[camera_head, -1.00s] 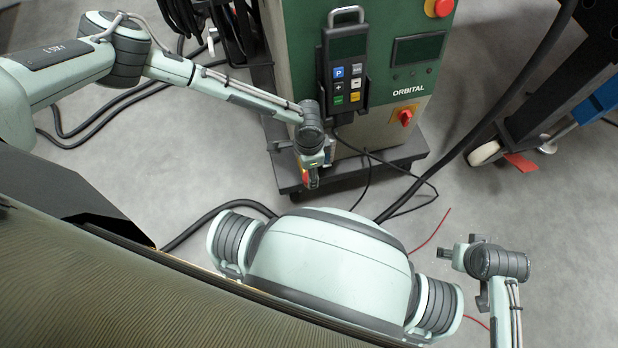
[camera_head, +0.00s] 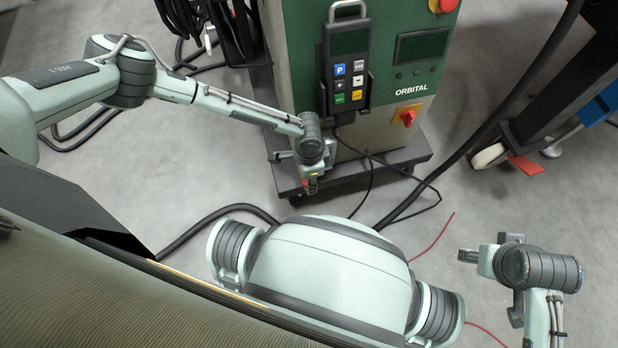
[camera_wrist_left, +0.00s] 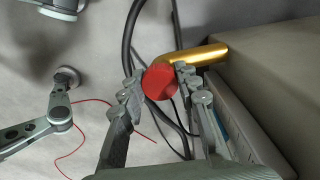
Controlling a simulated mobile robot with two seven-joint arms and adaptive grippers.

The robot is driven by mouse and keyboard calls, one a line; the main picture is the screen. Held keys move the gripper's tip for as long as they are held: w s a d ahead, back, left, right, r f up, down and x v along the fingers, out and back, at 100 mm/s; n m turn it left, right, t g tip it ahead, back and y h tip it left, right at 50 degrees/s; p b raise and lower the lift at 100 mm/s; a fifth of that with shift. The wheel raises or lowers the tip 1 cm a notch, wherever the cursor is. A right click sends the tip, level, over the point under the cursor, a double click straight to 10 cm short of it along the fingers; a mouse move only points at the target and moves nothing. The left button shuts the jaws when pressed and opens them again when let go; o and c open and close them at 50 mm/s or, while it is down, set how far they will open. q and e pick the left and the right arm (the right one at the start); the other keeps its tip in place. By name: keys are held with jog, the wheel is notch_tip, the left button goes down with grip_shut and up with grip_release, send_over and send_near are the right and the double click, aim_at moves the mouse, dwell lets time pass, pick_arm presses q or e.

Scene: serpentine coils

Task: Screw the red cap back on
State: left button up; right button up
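The red cap (camera_wrist_left: 160,81) is between the fingertips of my left gripper (camera_wrist_left: 161,84) in the left wrist view, and the fingers look closed on its sides. A brass-coloured pipe (camera_wrist_left: 197,55) shows just behind and to the right of the cap. I cannot tell whether cap and pipe touch. In the head view my left gripper (camera_head: 311,186) hangs in front of the green machine's base, with a bit of red at its fingers; the pipe is not clear there. My right gripper (camera_head: 467,256) is at the lower right, over the floor and away from the cap; its finger opening is unclear.
A green machine (camera_head: 415,75) with a hand-held keypad (camera_head: 347,70) stands on a dark wheeled base (camera_head: 380,172). Black cables and a thin red wire (camera_head: 432,236) lie on the floor. A beige surface (camera_wrist_left: 265,60) lies right of the cap in the wrist view.

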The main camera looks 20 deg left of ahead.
pick_arm(q)
grip_shut()
jog(key=shift+m, duration=1.6)
jog(key=m, duration=0.2)
jog(key=shift+m, duration=0.6)
jog(key=m, duration=0.3)
